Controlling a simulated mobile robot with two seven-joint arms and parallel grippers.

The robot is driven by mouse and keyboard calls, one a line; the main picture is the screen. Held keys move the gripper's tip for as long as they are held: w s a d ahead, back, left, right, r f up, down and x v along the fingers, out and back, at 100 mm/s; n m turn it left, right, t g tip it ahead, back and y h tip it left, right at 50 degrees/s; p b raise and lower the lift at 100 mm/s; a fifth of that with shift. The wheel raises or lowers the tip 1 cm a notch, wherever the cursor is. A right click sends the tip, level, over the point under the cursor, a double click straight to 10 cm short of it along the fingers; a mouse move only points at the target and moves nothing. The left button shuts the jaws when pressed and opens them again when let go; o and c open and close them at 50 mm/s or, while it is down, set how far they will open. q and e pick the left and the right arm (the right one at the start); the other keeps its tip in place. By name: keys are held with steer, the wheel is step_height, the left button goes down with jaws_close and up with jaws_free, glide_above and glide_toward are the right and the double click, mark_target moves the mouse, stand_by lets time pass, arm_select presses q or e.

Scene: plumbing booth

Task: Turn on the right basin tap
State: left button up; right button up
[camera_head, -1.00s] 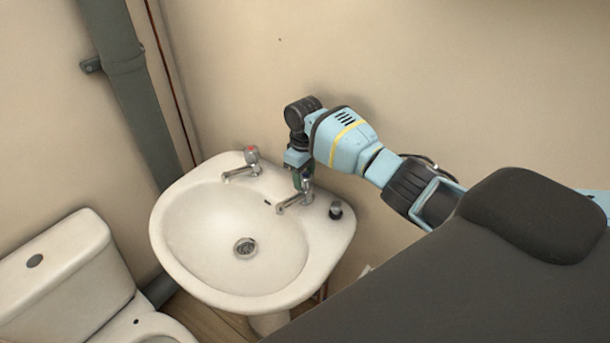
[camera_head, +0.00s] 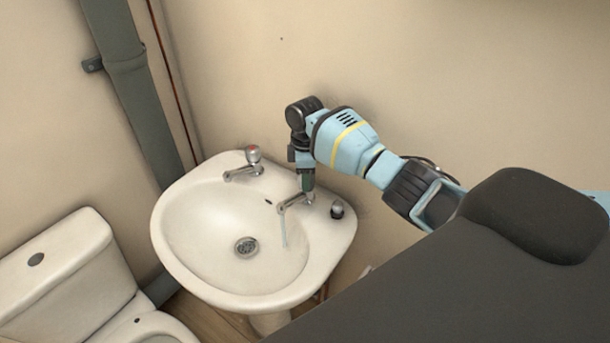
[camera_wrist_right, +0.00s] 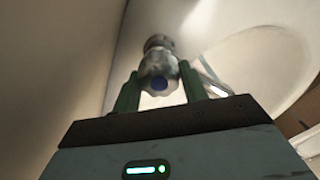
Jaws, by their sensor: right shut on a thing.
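The right basin tap (camera_head: 294,203) stands at the right back of the white basin (camera_head: 172,240), and a thin stream of water (camera_head: 284,232) runs from its spout into the bowl. My right gripper (camera_head: 307,194) comes down from above and is shut on the tap's handle. In the right wrist view the handle (camera_wrist_right: 159,80), silvery with a blue disc, sits between the green fingers of my right gripper (camera_wrist_right: 160,92). The left basin tap (camera_head: 246,163) with a red-marked top stands apart at the left back of the basin. My left gripper is not in view.
A small dark and silvery round object (camera_head: 337,210) sits on the basin's right rim. A white toilet (camera_head: 60,275) stands at the lower left. A grey pipe (camera_head: 135,95) runs down the wall. The wall is close behind the basin.

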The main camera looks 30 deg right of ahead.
stand_by(0.5)
steer(key=o, duration=1)
steer(key=shift+r, duration=3.95)
